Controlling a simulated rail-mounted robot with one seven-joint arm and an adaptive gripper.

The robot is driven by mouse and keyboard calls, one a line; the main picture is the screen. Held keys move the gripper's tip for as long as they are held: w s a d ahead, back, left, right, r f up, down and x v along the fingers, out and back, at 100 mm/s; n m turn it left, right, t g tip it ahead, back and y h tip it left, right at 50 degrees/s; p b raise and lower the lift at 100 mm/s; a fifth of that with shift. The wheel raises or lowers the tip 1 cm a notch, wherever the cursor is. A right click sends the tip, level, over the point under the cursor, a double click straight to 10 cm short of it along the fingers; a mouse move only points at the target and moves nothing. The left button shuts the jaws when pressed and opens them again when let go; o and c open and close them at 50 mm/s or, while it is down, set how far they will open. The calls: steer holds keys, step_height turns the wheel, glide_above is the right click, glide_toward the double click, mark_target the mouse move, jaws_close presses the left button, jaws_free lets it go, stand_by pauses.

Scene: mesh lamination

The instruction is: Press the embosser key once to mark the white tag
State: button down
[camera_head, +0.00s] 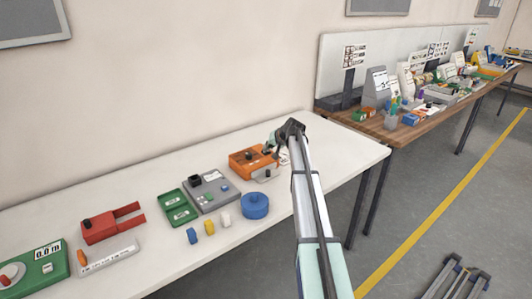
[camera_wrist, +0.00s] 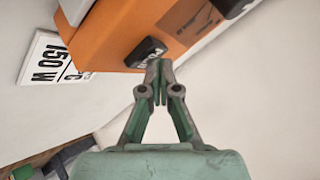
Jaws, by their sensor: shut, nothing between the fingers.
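An orange box-shaped machine (camera_head: 240,164) stands toward the back right of the white table. In the wrist view its orange body (camera_wrist: 110,28) carries a black key (camera_wrist: 143,52) with pale lettering. I cannot tell for certain that this is the embosser. My gripper (camera_wrist: 158,68) is shut and empty, its fingertips right at the black key's edge. I cannot tell if they touch it. In the head view my gripper (camera_head: 272,143) is over the machine's right end and partly covers it. I cannot identify the white tag with certainty.
A grey device (camera_head: 210,188), a green tray (camera_head: 178,208) and a blue round container (camera_head: 255,206) stand left and in front of the orange machine. Small blue, yellow and white blocks (camera_head: 225,219) are nearby.

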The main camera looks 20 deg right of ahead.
steer(key=shift+f, duration=0.45)
stand_by(0.5)
steer(key=shift+r, duration=1.05)
steer(key=shift+r, duration=0.15)
steer(key=shift+r+p, duration=0.95)
steer(key=shift+r, duration=1.45)
